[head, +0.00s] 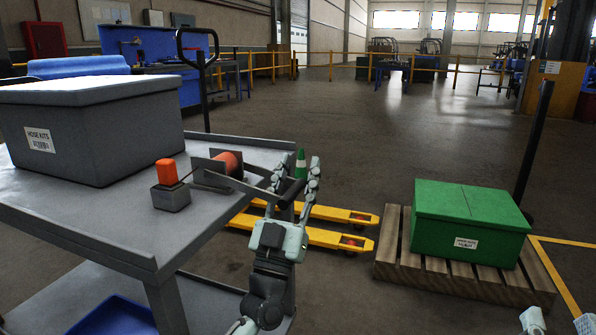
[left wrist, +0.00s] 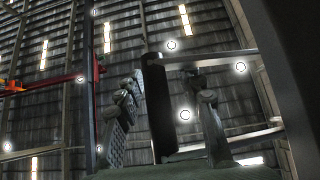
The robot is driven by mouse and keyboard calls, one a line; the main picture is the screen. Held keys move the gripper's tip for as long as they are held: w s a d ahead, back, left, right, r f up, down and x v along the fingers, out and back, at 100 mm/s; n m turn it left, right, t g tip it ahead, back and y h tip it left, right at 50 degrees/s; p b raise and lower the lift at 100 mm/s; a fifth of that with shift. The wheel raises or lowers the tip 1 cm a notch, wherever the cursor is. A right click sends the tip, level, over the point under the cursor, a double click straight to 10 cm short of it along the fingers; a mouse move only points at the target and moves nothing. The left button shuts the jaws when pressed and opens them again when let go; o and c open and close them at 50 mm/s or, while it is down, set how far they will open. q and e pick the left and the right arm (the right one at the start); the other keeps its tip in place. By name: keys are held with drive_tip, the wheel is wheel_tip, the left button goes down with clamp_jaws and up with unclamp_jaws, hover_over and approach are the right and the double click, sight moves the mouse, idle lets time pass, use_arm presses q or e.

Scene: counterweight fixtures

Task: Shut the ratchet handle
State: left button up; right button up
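The ratchet (head: 225,168) stands on the grey cart top, with an orange spool between dark plates. Its handle has two thin bars reaching right to a dark crosswise grip (head: 291,193). My left gripper (head: 296,178) is open, with its fingers on either side of this grip. In the left wrist view the dark grip (left wrist: 158,110) stands between the fingers, near the left one, with a gap to the right one. Whether the left finger touches it I cannot tell. Pale parts of my right arm or gripper (head: 535,320) show only at the bottom right edge.
A grey hose-kits box (head: 90,130) and a small block with an orange top (head: 169,184) stand on the cart (head: 110,220).

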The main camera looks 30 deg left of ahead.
use_arm(q)
drive_tip(key=shift+c, duration=0.5)
clamp_jaws()
drive_tip(key=shift+r, duration=0.1)
